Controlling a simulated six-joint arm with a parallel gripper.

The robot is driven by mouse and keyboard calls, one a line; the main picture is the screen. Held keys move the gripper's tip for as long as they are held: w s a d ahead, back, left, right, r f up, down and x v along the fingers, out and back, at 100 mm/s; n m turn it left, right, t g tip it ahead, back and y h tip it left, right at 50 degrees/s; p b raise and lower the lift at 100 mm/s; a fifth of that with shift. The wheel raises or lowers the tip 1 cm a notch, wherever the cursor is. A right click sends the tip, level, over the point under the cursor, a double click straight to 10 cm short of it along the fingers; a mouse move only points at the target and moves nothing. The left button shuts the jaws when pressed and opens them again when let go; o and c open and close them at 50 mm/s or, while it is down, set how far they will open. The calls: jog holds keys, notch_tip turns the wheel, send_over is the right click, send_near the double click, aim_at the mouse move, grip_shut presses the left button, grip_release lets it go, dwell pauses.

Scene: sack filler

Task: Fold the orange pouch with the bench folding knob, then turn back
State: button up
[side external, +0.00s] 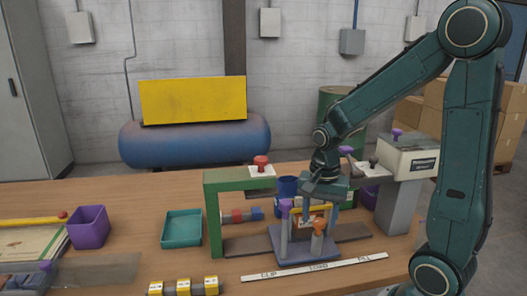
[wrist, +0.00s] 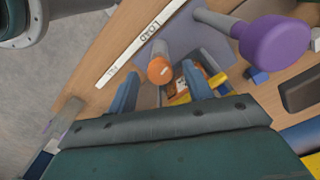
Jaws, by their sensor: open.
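My gripper (side external: 320,206) is open and points down over the blue-grey folding stand (side external: 285,255). In the wrist view its two blue fingers (wrist: 160,75) are apart, with an orange-capped post (wrist: 160,70) showing between and beyond them. That orange cap (side external: 318,227) stands at the front of the stand in the side view. A purple knob (wrist: 275,40) on a grey rod is off to the right in the wrist view; it is at the stand's left in the side view (side external: 285,206). A small orange patch (wrist: 177,89), perhaps the pouch, is mostly hidden behind the right finger.
A green frame (side external: 213,225) with a red knob (side external: 261,161) stands left of the stand. A labelled white strip (side external: 315,270) lies in front. A grey machine (side external: 395,205) stands right.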

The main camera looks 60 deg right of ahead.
jog(key=shift+f, duration=0.15)
jog(key=c, duration=1)
